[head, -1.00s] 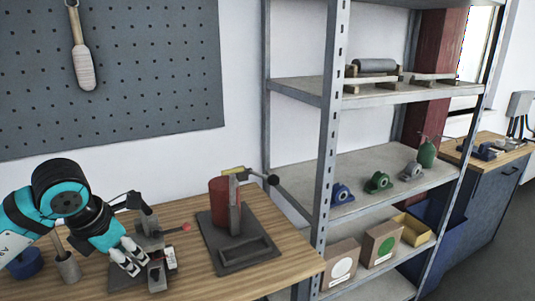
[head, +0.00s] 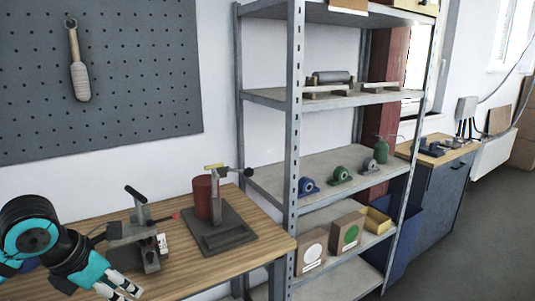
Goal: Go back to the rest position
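My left gripper (head: 127,291), on a teal and black arm, is at the bottom left in the head view, in front of the wooden workbench (head: 180,268). Its two pale fingers appear apart, with nothing seen between them; the tips are close to the lower picture edge. It is clear of the grey clamp fixture (head: 128,232) behind it. My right gripper is not in view.
A dark press stand (head: 222,238) with a red cylinder (head: 203,198) stands on the bench. A metal shelf (head: 292,150) with bearing blocks and boxes (head: 312,252) is to its right. A blue cabinet (head: 440,205) stands farther right, beside open floor (head: 490,230).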

